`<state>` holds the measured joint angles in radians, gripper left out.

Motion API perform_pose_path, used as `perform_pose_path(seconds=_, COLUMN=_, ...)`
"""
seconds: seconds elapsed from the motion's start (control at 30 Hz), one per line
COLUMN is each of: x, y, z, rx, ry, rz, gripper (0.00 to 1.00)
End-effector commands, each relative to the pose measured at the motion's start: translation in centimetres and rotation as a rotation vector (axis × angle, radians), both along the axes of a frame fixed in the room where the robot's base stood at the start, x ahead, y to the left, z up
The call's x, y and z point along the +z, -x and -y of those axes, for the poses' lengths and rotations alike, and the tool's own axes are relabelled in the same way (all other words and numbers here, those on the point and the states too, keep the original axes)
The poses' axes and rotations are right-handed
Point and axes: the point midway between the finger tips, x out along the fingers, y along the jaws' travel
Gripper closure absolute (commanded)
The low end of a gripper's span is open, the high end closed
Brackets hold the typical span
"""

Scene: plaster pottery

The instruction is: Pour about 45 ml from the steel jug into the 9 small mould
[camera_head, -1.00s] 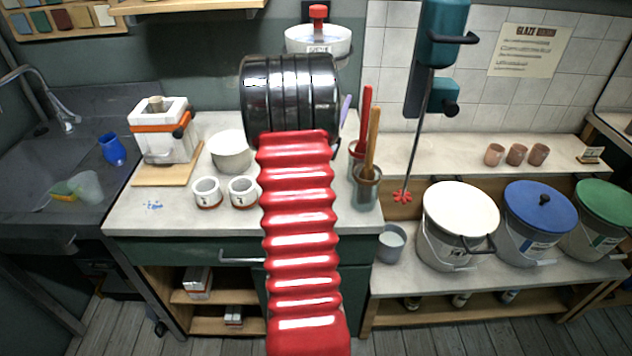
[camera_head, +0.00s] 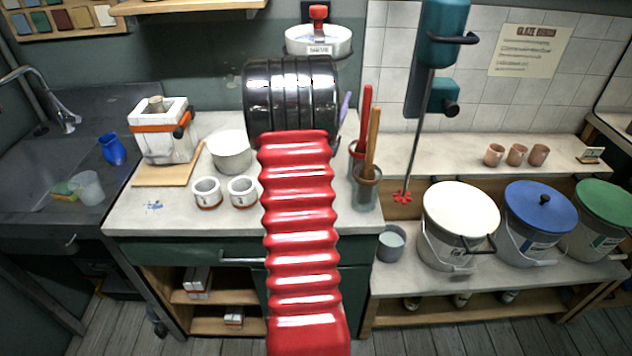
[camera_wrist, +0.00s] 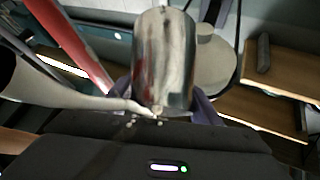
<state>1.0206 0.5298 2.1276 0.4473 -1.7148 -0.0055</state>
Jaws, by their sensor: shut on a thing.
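In the wrist view my gripper (camera_wrist: 163,108) is shut on the steel jug (camera_wrist: 165,55), with a dark finger at each side of its lower end in the picture. The jug's mouth and contents are not visible, and I cannot tell its tilt. In the head view my own arm hides both the gripper and the jug. Two small white moulds with reddish bases, the left one (camera_head: 207,192) and the right one (camera_head: 242,190), stand side by side on the worktop, left of my arm. Their dark marks are too small to read.
A strapped white block mould (camera_head: 165,135) stands on a wooden board, with a pale pot (camera_head: 230,152) beside it. A tool jar (camera_head: 366,188) stands right of my arm. Lidded buckets (camera_head: 459,225) fill the lower right shelf. The worktop's front left is mostly clear.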

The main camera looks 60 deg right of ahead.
Motion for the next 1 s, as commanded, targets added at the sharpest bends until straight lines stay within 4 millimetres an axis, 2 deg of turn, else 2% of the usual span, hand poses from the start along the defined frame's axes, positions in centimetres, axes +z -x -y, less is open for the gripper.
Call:
perform_pose_path(seconds=0.27, x=0.1, y=-0.1, z=0.1, rx=0.000, ry=0.000, rz=0.001, gripper=0.78)
perform_pose_path(seconds=0.43, x=-1.6, y=-0.3, z=1.8, rx=0.003, ry=-0.126, rz=-0.014, gripper=0.78)
perform_pose_path(seconds=0.6, x=-2.2, y=-0.5, z=2.3, rx=0.004, ry=-0.250, rz=-0.031, gripper=0.78)
perform_pose_path(seconds=0.7, x=-3.6, y=-0.5, z=2.5, rx=0.004, ry=-0.300, rz=-0.039, gripper=0.78)
perform_pose_path(seconds=1.0, x=-3.5, y=-0.5, z=2.5, rx=0.003, ry=-0.297, rz=-0.039, gripper=0.78)
